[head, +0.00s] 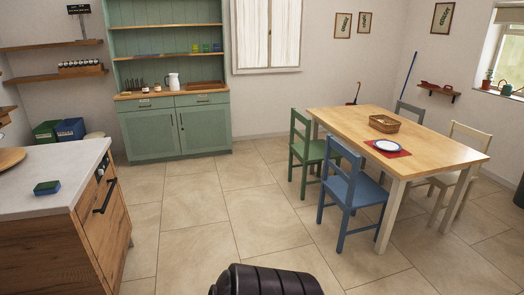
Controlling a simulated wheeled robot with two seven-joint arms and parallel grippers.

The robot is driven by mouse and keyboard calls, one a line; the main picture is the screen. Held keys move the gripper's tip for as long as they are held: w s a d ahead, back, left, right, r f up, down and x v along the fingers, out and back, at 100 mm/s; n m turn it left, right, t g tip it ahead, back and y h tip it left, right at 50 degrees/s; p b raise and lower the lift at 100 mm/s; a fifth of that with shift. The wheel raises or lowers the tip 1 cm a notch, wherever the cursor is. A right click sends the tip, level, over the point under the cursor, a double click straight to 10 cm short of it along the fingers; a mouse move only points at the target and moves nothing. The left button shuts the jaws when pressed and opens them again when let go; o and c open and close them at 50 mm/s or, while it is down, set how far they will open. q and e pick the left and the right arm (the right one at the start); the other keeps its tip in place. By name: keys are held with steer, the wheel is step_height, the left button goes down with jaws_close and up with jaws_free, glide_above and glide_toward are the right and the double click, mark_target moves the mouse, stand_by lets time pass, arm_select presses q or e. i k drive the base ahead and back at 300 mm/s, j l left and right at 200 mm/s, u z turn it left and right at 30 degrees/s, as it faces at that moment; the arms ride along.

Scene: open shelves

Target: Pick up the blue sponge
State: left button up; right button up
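A small block that looks like the blue sponge (47,188) lies flat on the pale top of the wooden counter (72,160) at the left. Its top looks dark green and its sides blue. It is near the counter's front part, with bare surface around it. Neither of my grippers is in view.
A round wooden board (10,158) lies at the counter's left edge. A green cabinet (175,125) stands at the back. A wooden table (430,145) with several chairs, including a blue chair (352,190), stands at the right. The tiled floor (230,200) between is clear.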

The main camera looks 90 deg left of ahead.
mark_target(52, 187)
steer(key=u, duration=4.3)
steer(key=i+l+z, duration=0.2)
steer(key=i+z, duration=0.15)
steer(key=i+l+z, duration=0.1)
steer(key=i+z, duration=0.3)
steer(key=i, duration=0.2)
steer(key=i+j+z, duration=0.1)
steer(key=i+z, duration=0.25)
steer(key=i, duration=0.15)
steer(key=i+u, duration=0.1)
steer(key=i, duration=0.5)
steer(key=i+l+u, duration=0.15)
steer(key=i, duration=0.45)
steer(key=i+l+u, duration=0.1)
steer(key=i, duration=0.55)
steer(key=i+u, duration=0.2)
steer(key=u, duration=0.25)
steer(key=i+l+u, duration=0.15)
steer(key=u, duration=0.3)
steer(key=i+l+u, duration=0.2)
steer(key=u, duration=0.25)
steer(key=i+l+u, duration=0.2)
steer(key=u, duration=0.2)
steer(key=i+l+u, duration=0.1)
steer(key=l+u, duration=0.35)
steer(key=j, duration=0.1)
